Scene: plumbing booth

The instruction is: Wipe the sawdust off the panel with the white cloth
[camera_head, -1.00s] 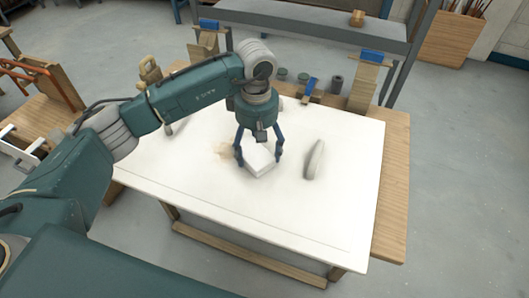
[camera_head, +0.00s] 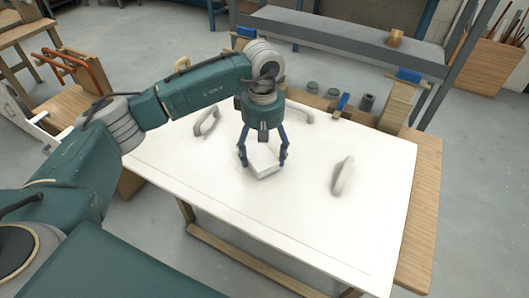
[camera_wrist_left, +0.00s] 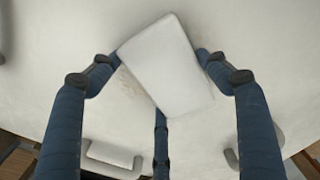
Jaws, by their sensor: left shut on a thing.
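The white panel (camera_head: 225,215) lies flat on the wooden bench. My left gripper (camera_head: 263,156) points down over its middle and is shut on the folded white cloth (camera_head: 264,170). The cloth lies at the panel surface; whether it presses on it I cannot tell. In the left wrist view the cloth (camera_wrist_left: 168,68) sits tilted between the blue fingers. Faint brown sawdust traces (camera_wrist_left: 129,86) show beside the cloth's left edge there. The panel under the cloth is hidden. My right gripper is not in view.
Raised grey handles stand on the panel: one at right (camera_head: 343,176), one at back left (camera_head: 207,121), one at back middle (camera_head: 296,114). Jars (camera_head: 312,88) and a blue-handled clamp (camera_head: 342,104) stand along the back edge. The panel's front is clear.

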